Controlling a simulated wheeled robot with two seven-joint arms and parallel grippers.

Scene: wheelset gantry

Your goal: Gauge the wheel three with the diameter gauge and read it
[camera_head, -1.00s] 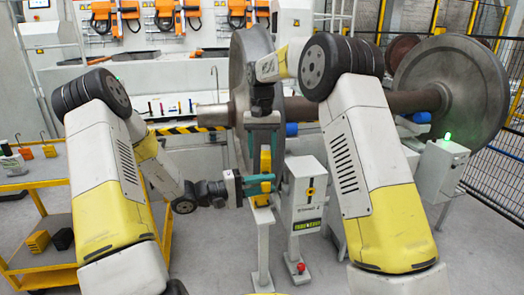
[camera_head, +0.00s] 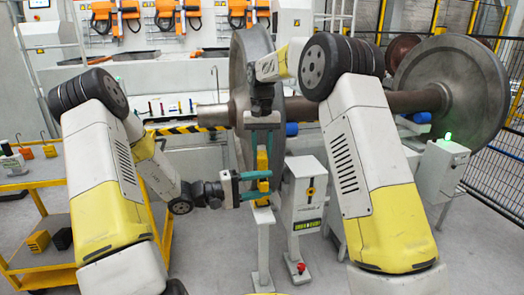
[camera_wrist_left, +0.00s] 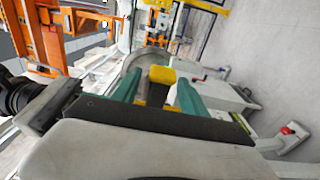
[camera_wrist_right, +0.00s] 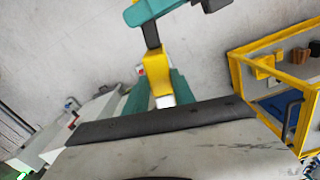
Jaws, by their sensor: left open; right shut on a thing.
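The nearer big steel wheel (camera_head: 243,95) stands upright on its axle behind my grippers. A second wheel (camera_head: 452,90) is at the right; I cannot tell by marking which is wheel three. My right gripper (camera_head: 262,165) points down in front of the nearer wheel, shut on a yellow piece, apparently the diameter gauge (camera_head: 262,162). The gauge also shows in the right wrist view (camera_wrist_right: 154,68). My left gripper (camera_head: 262,188) is open, its teal fingers apart near the gauge's lower part. In the left wrist view the yellow end (camera_wrist_left: 162,75) shows between its fingers. Any gauge reading is unreadable.
A grey post box (camera_head: 304,195) with a yellow-green panel stands just right of the grippers, a red button (camera_head: 301,267) low beside it. A control box (camera_head: 441,168) with a green light is at the right. A yellow cart (camera_head: 40,185) stands left. Floor between is clear.

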